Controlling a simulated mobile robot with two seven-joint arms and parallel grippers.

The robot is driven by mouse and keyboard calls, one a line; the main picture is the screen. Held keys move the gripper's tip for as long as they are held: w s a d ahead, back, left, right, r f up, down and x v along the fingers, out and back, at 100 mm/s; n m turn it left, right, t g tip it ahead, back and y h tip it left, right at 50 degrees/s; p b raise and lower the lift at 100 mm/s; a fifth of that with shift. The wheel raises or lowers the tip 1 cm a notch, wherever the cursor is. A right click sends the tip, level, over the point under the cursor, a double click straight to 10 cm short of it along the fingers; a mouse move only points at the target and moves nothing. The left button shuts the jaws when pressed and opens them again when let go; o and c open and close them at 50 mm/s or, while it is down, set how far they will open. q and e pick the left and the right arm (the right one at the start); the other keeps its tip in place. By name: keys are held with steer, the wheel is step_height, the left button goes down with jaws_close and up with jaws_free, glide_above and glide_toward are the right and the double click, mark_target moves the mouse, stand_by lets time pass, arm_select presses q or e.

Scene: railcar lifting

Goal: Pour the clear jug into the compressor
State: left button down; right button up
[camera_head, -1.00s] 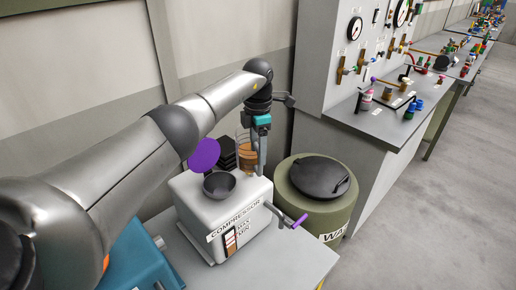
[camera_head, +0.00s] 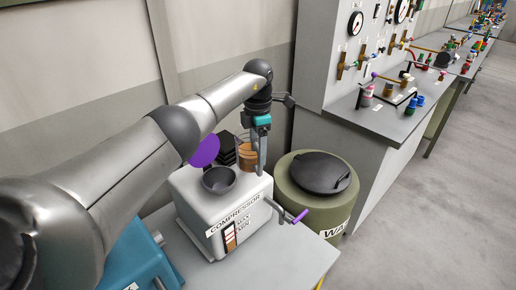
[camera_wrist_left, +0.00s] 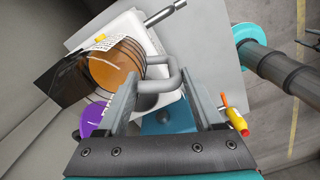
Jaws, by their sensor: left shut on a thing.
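The white compressor (camera_head: 245,203) stands on a grey table, with a dark round bowl-like funnel (camera_head: 218,180) on top and a purple disc (camera_head: 204,151) behind it. The clear jug (camera_head: 245,152), holding amber liquid, is behind and above the compressor, near the funnel's right. My left gripper (camera_head: 259,160) is at the jug's right side, shut on its handle. In the left wrist view the jug (camera_wrist_left: 112,68) shows its amber liquid and the handle (camera_wrist_left: 157,85) lies between the fingers. The jug looks close to upright. My right gripper is not in view.
A green waste drum (camera_head: 307,205) with a black lid stands right of the compressor. A blue machine (camera_head: 140,258) sits at the lower left. A grey bench (camera_head: 385,120) with gauges and fittings is at the right. A purple-gripped crank (camera_head: 297,216) sticks out from the compressor.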

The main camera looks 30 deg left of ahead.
arm_select(q)
steer(key=shift+f, duration=0.15)
steer(key=shift+p, duration=0.3)
steer(key=shift+s+a+r+t+h+p, duration=0.2)
steer(key=shift+s+a+t+h+p, duration=0.15)
steer(key=shift+p, duration=0.75)
steer(key=shift+s+a+r+t+h+p, duration=0.2)
steer(key=shift+t+h+p, duration=0.3)
steer(key=shift+p, duration=0.45)
steer(key=shift+s+a+t+h+p, duration=0.2)
steer(key=shift+s+t+h+p, duration=0.1)
steer(key=shift+t+p, duration=0.15)
steer(key=shift+s+a+t+h, duration=0.35)
steer(key=shift+s+t+h, duration=0.05)
steer(key=shift+t+h, duration=0.1)
